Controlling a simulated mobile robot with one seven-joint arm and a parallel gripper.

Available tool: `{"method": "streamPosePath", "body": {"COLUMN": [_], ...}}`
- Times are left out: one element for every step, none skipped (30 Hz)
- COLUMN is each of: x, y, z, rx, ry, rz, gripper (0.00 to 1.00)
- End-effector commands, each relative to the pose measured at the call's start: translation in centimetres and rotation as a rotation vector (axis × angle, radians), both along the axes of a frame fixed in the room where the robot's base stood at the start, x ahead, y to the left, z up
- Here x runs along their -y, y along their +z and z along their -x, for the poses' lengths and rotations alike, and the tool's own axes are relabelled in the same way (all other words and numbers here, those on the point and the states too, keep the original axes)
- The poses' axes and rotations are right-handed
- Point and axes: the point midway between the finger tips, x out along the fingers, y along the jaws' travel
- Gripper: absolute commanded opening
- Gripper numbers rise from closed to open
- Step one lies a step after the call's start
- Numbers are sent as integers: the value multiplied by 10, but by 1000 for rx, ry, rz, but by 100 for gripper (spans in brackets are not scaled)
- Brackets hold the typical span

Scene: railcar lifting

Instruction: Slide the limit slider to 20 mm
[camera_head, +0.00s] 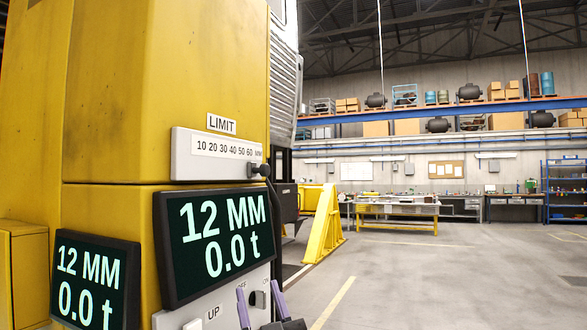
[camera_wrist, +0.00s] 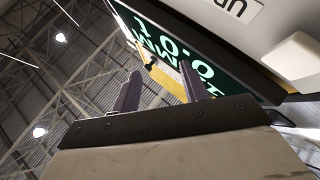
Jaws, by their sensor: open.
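The limit slider's white scale plate (camera_head: 215,156) is on the yellow column under a "LIMIT" label, with marks from 10 to 60 mm. Its slider (camera_head: 252,171), with a black ball knob (camera_head: 264,170), sits at the right end, by the 60 mark. My gripper (camera_head: 258,287) is at the bottom of the head view, below the slider and apart from it. Its two purple-grey fingers are open with nothing between them. In the wrist view my gripper (camera_wrist: 158,78) points up past the tilted display; the slider cannot be made out there.
A large display (camera_head: 212,242) reading 12 MM and 0.0 t juts out below the scale, left of my gripper. A second display (camera_head: 90,280) shows the same. A white control panel (camera_head: 225,300) with an "UP" label is beneath. Open floor (camera_head: 420,280) lies to the right.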

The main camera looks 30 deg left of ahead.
Motion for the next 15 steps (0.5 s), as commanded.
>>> {"method": "streamPosePath", "body": {"x": [1,1,3,4,1,-1,-1,-1,0,2,3,7,10,14,20], "y": [4,4,4,4,8,14,19,24,32,39,46,57,66,75,87], "z": [-25,-39,-58,-73,-80,-92,-100,-108,-118,-124,-128,-134,-137,-139,-141], "rx": [-43,-73,-113,-144,-159,-184,-202,-219,-241,-254,-265,-277,-285,-289,-292], "ry": [8,18,33,46,75,112,142,174,218,253,289,339,378,417,469], "rz": [31,53,79,101,115,134,148,162,177,190,200,212,221,229,237], "gripper": [44,44,44,44,44,44,44,44,44,44,44,44,44,44,44]}}
